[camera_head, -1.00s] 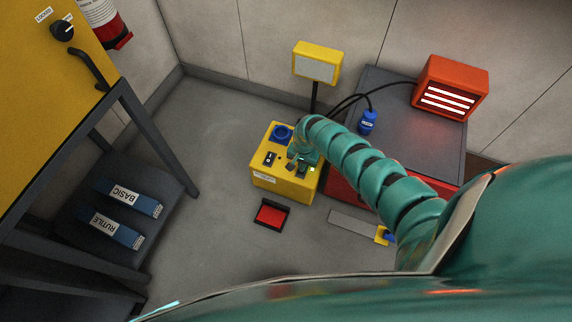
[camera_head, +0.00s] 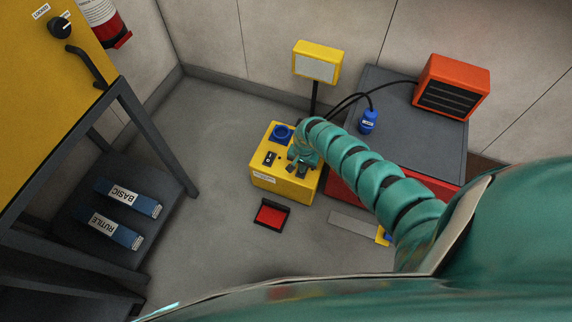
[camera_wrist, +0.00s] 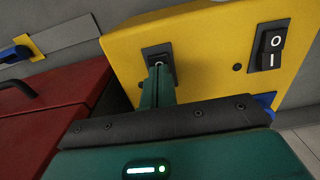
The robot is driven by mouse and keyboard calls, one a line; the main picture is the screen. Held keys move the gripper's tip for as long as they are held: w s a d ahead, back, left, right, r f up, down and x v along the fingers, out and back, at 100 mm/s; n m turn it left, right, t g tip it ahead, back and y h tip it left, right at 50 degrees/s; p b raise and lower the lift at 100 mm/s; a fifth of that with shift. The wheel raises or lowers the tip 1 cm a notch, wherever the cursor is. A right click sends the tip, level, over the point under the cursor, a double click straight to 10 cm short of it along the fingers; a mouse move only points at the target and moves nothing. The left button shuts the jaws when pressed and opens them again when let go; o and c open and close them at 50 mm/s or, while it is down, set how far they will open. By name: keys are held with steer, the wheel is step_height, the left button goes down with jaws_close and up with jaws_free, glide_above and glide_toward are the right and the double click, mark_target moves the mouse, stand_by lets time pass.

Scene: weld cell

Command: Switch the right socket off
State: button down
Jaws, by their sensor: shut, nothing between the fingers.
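The yellow power box (camera_head: 284,182) stands on the floor, with a blue socket (camera_head: 282,133) and rocker switches on its top. The left switch (camera_head: 270,159) is clear; in the wrist view it shows on the right with O and I marks (camera_wrist: 270,47). My gripper (camera_head: 302,167) is shut and empty, its tips at the right switch, which shows in the wrist view (camera_wrist: 157,50). The fingers (camera_wrist: 160,70) cover its lower part and seem to touch it; an O mark shows just above the tips. No green light shows at this switch. My arm hides the right socket.
An orange heater (camera_head: 452,88), its bars dark, stands on a grey-topped red cabinet (camera_head: 400,110), with a blue plug or bottle (camera_head: 368,121) nearby. A yellow lamp (camera_head: 317,64) rises behind the box. A red tray (camera_head: 271,214) lies on the floor in front.

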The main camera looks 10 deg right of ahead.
steer(key=shift+r, duration=0.15)
step_height(320, 180, up, 7)
steer(key=p, duration=0.8)
stand_by(0.6)
